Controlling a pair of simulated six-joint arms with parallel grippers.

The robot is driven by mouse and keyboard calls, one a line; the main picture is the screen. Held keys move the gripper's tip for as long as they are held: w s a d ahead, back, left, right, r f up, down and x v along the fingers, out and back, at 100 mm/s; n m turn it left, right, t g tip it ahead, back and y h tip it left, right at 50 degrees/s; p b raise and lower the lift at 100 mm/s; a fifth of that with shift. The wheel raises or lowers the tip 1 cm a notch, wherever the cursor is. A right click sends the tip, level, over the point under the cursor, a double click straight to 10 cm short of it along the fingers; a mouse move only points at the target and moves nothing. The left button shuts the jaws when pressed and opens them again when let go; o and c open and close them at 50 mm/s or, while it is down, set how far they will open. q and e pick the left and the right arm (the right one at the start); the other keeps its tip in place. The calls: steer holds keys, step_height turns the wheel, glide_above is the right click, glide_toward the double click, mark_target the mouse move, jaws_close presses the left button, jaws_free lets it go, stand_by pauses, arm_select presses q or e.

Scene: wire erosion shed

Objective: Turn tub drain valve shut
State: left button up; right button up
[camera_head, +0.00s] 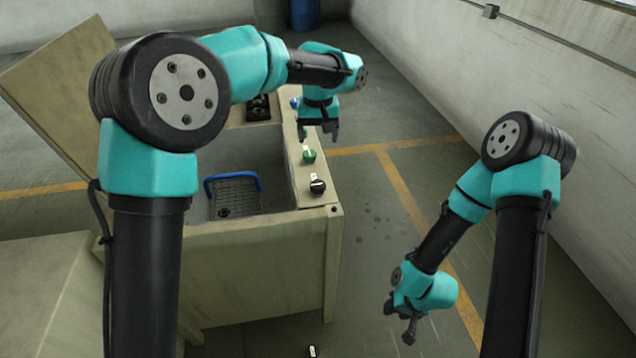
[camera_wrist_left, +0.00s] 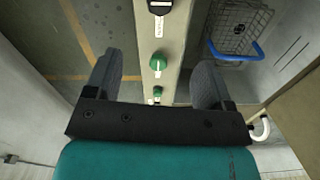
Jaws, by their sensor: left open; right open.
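The tub (camera_head: 262,150) is an open beige tank with knobs along its right rim. A black knob (camera_head: 318,186) is nearest, with a green knob (camera_head: 309,156) behind it and a blue knob (camera_head: 294,102) farther back. I cannot tell which one is the drain valve. My left gripper (camera_head: 319,134) is open above the rim. In the left wrist view, the black knob (camera_wrist_left: 160,5) is at the top, the green knob (camera_wrist_left: 158,64) lies between the open fingers, and a smaller green knob (camera_wrist_left: 157,92) sits below it. My right gripper (camera_head: 398,323) is open and empty, low over the floor.
A wire basket with a blue handle (camera_head: 232,182) sits in the tub; it also shows in the left wrist view (camera_wrist_left: 236,46). A raised lid panel (camera_head: 60,85) stands at the left. A blue barrel (camera_head: 305,14) is at the back. The floor right of the tub is clear.

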mark_target(318, 184)
arm_select(q)
step_height(318, 184, down, 17)
steer(key=shift+f, duration=0.2)
stand_by(0.6)
steer(key=c, duration=0.9)
